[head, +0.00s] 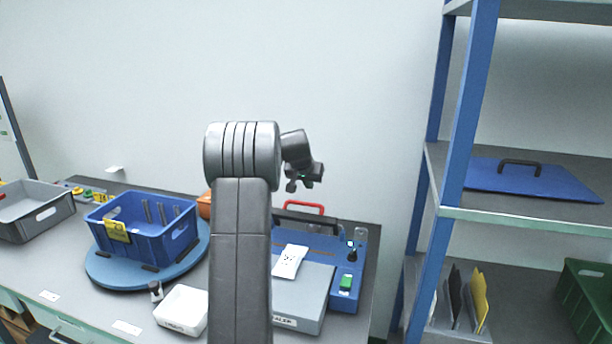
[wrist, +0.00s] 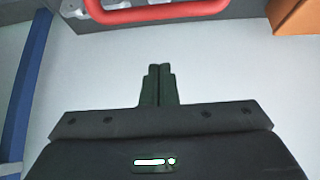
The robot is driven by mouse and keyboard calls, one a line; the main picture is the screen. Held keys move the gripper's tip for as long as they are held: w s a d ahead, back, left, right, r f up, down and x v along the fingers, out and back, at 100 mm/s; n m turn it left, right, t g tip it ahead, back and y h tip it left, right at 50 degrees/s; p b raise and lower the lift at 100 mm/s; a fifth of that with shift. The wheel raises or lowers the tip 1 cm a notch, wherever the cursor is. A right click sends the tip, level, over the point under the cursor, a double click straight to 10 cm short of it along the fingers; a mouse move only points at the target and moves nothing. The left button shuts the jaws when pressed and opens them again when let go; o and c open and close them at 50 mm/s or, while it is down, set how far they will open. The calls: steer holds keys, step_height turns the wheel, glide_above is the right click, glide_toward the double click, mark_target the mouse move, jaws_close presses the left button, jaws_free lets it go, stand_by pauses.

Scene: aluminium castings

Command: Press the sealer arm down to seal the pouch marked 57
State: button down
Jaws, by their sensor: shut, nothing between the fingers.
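The blue sealer (head: 325,244) stands on the bench right of my arm. Its dark sealer arm with a red handle (head: 303,207) appears raised at the back. The handle also shows as a red bar along the top of the wrist view (wrist: 155,14). A white pouch (head: 290,262) with small dark marks lies at the sealer's front; no number is readable. My gripper (head: 305,186) is above the handle, apart from it in the picture. Its fingers (wrist: 158,70) are shut together with nothing between them. My arm hides the sealer's left part.
A blue crate (head: 125,242) stands on a round blue turntable (head: 105,274) at left, with a grey bin (head: 35,222) beyond. A blue-framed shelf (head: 455,150) rises at right. An orange object (head: 205,205) is partly hidden behind my arm.

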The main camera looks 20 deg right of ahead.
mark_target(306, 217)
steer(key=shift+s+a+f+p, duration=0.15)
steer(key=shift+s+a+f, duration=0.15)
steer(key=shift+f, duration=0.25)
steer(key=shift+s+a+f+p, duration=0.15)
steer(key=shift+s+f+p, duration=0.1)
steer(key=shift+f, duration=0.35)
steer(key=shift+s+a+f+p, duration=0.1)
steer(key=shift+s+a+f, duration=0.2)
steer(key=shift+f, duration=0.25)
steer(key=shift+d, duration=0.1)
steer(key=shift+d+f+b, duration=0.1)
steer(key=shift+f+b, duration=0.1)
steer(key=shift+b, duration=0.25)
